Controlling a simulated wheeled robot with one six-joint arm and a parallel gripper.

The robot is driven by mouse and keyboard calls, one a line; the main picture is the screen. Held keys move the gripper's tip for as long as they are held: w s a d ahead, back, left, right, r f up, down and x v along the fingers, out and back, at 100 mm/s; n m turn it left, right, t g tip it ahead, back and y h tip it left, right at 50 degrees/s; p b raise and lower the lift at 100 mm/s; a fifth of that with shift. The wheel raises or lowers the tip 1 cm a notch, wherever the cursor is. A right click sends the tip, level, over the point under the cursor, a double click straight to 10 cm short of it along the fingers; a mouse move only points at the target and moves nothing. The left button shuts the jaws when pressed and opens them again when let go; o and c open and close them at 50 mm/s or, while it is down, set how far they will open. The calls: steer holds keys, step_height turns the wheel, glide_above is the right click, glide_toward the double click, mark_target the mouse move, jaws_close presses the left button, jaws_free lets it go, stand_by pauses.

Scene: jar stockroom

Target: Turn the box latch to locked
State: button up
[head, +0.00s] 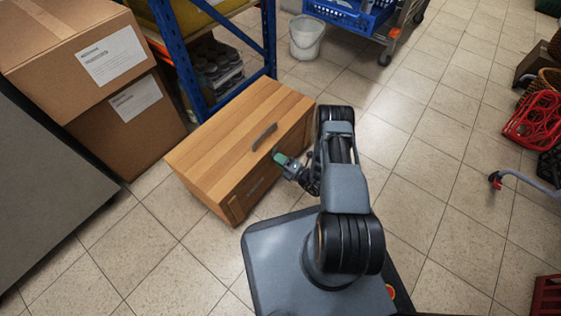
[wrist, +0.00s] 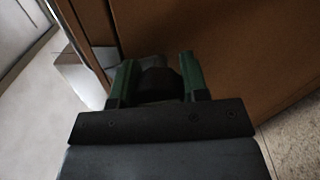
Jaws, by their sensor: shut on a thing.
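The wooden box (head: 215,150) stands on the tiled floor, with a dark bar handle (head: 265,136) on its lid. Its side wall (wrist: 225,45) fills much of the wrist view. My gripper (head: 281,159) is at the side of the box facing my base. In the wrist view, my gripper (wrist: 157,76) has its green fingers on either side of a dark latch knob (wrist: 158,84) and is shut on it. The knob's turn position is hard to tell in the dark. In the head view the latch is hidden behind my gripper.
Stacked cardboard boxes (head: 95,60) and a blue shelf rack (head: 180,50) stand behind and left of the wooden box. A white bucket (head: 305,38) and a blue crate (head: 350,14) are at the back. Red baskets (head: 535,120) lie at the right.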

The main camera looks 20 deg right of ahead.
steer(key=shift+d+m, duration=0.1)
steer(key=shift+m, duration=1.9)
steer(key=o, duration=0.9)
